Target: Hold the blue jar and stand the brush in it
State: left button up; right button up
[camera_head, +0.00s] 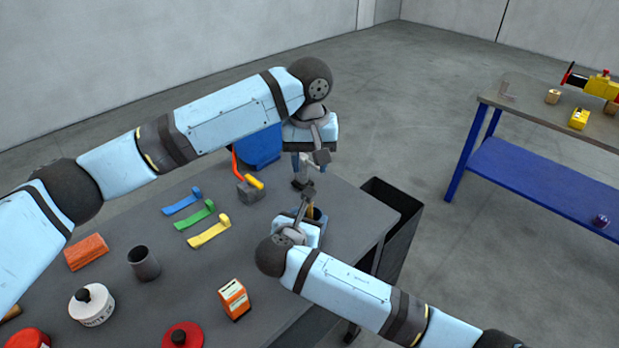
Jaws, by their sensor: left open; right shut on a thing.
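The blue jar (317,214) is a small dark-blue vessel near the table's right side, mostly hidden by my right gripper (308,203). My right gripper is shut on the jar. A thin tan piece (310,210), seemingly part of the brush, shows at the jar's mouth; how deep it sits, and whether it stands free, I cannot tell. My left gripper (309,170) is open, pointing down just above and behind the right gripper. I see nothing clearly between its fingers.
Blue, green (196,215) and yellow strips lie left on the table. A grey block (250,190) with coloured handles stands behind. A grey cup (143,264), orange box (234,299) and white tin (92,306) are nearer. A black bin (410,211) stands off the right edge.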

pick_arm(q)
jog(key=shift+r, duration=0.35)
pick_arm(e)
jog(key=o, duration=1)
